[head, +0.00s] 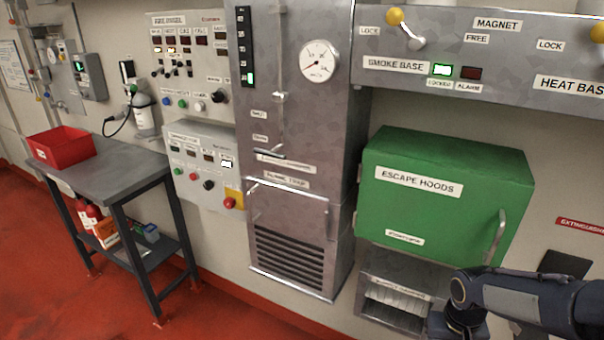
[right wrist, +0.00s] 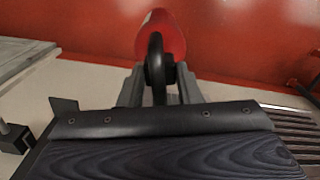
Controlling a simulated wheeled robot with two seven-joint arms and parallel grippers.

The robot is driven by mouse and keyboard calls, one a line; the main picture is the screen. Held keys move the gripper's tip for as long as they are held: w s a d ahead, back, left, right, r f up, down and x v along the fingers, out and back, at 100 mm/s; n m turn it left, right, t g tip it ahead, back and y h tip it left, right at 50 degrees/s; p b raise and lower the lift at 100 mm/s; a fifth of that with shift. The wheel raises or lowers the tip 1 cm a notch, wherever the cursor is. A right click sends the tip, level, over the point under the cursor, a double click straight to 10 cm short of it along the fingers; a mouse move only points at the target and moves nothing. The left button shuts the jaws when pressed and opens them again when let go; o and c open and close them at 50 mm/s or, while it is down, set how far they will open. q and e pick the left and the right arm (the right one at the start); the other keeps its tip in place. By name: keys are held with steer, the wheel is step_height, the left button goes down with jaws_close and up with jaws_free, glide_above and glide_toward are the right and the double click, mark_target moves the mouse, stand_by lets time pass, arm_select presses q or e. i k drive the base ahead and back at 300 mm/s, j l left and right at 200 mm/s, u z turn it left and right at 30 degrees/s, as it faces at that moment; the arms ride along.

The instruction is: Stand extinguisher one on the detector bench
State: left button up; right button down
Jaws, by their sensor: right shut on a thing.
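My right gripper (right wrist: 158,92) is shut on the black handle (right wrist: 157,62) of a red extinguisher (right wrist: 174,36) in the right wrist view. The extinguisher hangs beyond the fingers over the red floor; no number on it can be read. In the head view my right arm comes in at the lower right, and its gripper is cut off below the frame. A grey bench (head: 118,176) stands at the left, the only bench I see there; no label names it. My left gripper is not in view.
A red bin (head: 62,150) sits on the bench's far left, with bare top to its right. Red bottles (head: 88,218) and boxes are on its lower shelf. A grey cabinet (head: 292,225) and a green escape hoods box (head: 440,215) line the wall. Red floor is clear in front.

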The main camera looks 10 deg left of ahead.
mark_target(103, 176)
steer(key=u, duration=1.65)
steer(key=i+u, duration=0.15)
steer(key=u, duration=1.2)
steer(key=i+l, duration=0.55)
steer(key=l, duration=0.15)
steer(key=i+l+u, duration=0.1)
steer(key=i+l, duration=0.5)
